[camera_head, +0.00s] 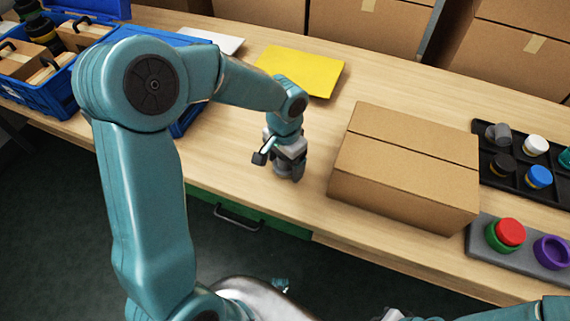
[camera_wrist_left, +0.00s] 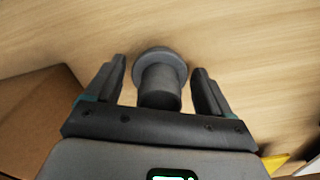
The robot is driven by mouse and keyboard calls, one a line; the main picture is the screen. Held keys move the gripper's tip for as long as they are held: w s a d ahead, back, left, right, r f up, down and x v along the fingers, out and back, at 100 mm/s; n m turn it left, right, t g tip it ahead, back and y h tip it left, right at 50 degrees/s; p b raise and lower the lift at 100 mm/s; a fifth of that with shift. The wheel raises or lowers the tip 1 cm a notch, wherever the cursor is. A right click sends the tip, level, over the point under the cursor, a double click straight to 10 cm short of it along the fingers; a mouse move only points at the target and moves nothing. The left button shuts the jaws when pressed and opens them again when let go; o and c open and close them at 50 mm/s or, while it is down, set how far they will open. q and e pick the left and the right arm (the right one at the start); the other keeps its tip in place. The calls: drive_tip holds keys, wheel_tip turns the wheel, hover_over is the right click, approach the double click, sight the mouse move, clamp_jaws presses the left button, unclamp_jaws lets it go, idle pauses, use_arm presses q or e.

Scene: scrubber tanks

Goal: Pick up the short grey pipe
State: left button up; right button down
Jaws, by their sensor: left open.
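The short grey pipe (camera_wrist_left: 160,80) shows in the left wrist view as a grey cylinder with a wider round flange at its far end, against the wooden bench top. It lies between the two fingers of my left gripper (camera_wrist_left: 162,85), with a visible gap on each side. The left gripper is open and holds nothing. In the head view my left gripper (camera_head: 284,172) points down at the bench near its front edge, left of a cardboard box. There the gripper largely hides the pipe. My right gripper's fingers are not visible.
The closed cardboard box (camera_head: 405,170) stands close right of the gripper. A yellow sheet (camera_head: 300,68) lies behind it. Blue crates (camera_head: 60,97) stand at the left. A black tray (camera_head: 515,179) with several caps and a grey block (camera_head: 519,250) with coloured rings are at the right.

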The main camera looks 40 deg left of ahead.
use_arm(q)
drive_tip(key=shift+f, duration=0.1)
drive_tip(key=c, duration=0.9)
drive_tip(key=shift+c, duration=0.2)
